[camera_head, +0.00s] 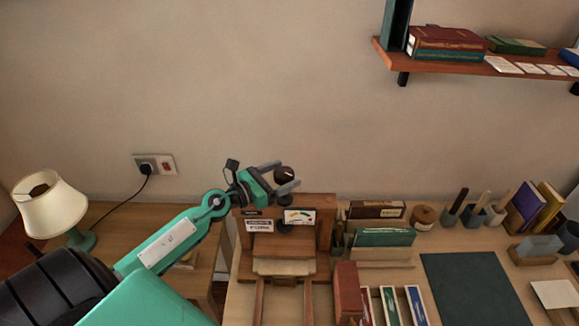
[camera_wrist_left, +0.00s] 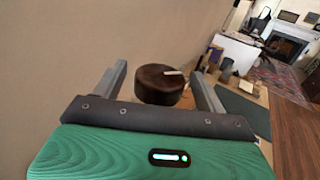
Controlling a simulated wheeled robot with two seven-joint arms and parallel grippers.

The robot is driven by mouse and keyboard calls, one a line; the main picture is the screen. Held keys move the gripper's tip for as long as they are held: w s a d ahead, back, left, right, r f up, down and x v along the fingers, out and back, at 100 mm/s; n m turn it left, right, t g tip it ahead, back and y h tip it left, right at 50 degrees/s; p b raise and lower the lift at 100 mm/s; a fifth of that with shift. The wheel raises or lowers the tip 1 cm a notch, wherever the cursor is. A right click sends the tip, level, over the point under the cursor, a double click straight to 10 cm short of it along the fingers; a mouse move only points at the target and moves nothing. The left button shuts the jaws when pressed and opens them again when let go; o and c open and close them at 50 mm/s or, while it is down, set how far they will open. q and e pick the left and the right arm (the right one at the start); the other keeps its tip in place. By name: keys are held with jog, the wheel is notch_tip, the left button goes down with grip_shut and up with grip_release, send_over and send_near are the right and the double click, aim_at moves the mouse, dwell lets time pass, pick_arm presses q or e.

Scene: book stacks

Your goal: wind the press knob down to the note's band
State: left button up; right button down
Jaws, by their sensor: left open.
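The press (camera_head: 324,226) is a wooden frame standing on the desk, with small plates and a coloured band gauge (camera_head: 300,217) on its front. Its dark round knob (camera_head: 284,173) is at the top. My left gripper (camera_head: 287,175) is at the knob, with its fingers apart on either side of it. In the left wrist view the brown knob (camera_wrist_left: 160,85) with a pale mark on top sits between the two grey fingers, with a gap showing at the right finger. The note cannot be told for sure. My right gripper is out of view.
Right of the press stand green files (camera_head: 384,237), a reddish box (camera_head: 347,290) and several thin coloured books. A dark mat (camera_head: 472,288) lies farther right. A lamp (camera_head: 50,205) stands at left. A wall shelf (camera_head: 470,62) hangs upper right.

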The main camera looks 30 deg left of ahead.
pick_arm(q)
jog(key=shift+p+x, duration=0.35)
jog(key=shift+x, duration=1)
